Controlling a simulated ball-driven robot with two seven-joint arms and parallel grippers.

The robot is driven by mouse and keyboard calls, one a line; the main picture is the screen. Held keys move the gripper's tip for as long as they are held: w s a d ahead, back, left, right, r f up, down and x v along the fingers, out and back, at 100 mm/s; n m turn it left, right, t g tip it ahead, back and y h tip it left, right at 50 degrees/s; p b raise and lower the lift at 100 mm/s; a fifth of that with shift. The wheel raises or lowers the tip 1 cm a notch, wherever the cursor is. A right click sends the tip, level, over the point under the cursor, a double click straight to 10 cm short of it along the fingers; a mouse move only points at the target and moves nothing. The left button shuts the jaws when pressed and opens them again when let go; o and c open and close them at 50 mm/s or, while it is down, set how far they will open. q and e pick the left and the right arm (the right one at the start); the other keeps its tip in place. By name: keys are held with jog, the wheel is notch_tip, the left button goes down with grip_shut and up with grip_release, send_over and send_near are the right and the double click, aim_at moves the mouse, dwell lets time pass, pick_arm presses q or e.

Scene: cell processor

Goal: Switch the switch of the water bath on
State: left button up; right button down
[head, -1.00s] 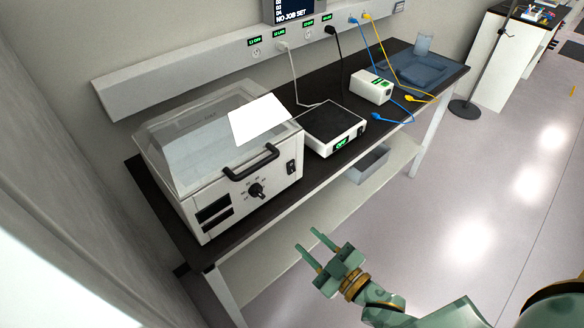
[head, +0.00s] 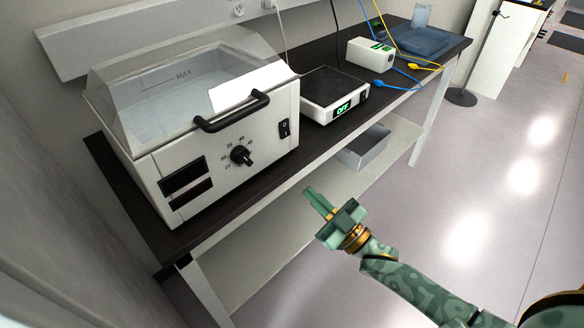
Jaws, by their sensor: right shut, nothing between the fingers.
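The water bath (head: 225,171) is a white box with a clear lid and a black handle, on the left part of the dark bench. Its black rocker switch (head: 284,129) is on the front panel near the right edge, marked I and O. A black knob (head: 242,156) with a number scale is left of the switch. The two displays on the front are dark. My right gripper (head: 313,195) is shut and empty, in front of the bench, below and right of the switch and apart from it. My left gripper is not in view.
A flat device (head: 330,93) with a green OFF display stands right of the bath. A white box (head: 370,52), cables and a blue tray (head: 425,42) are farther right. A grey bin (head: 362,146) is on the lower shelf (head: 285,195).

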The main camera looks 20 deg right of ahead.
aim_at(286, 132)
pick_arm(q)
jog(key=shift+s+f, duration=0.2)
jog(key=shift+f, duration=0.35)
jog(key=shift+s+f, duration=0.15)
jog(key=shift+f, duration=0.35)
pick_arm(e)
jog(key=d+m+t, duration=0.1)
jog(key=d+r+m+t, duration=0.1)
jog(key=d+m, duration=0.1)
jog(key=s+d+m+t, duration=0.1)
jog(key=shift+d+r+m+t, duration=0.2)
jog(key=shift+m+t, duration=0.1)
jog(key=shift+t, duration=0.1)
jog(key=x, duration=0.4)
jog(key=w+f+x, duration=0.1)
jog(key=x, duration=0.3)
jog(key=f+b+x, duration=0.1)
jog(key=x, duration=0.3)
jog(key=shift+w+a, duration=0.2)
jog(key=shift+a, duration=0.15)
jog(key=shift+w+a, duration=0.2)
jog(key=shift+w, duration=0.25)
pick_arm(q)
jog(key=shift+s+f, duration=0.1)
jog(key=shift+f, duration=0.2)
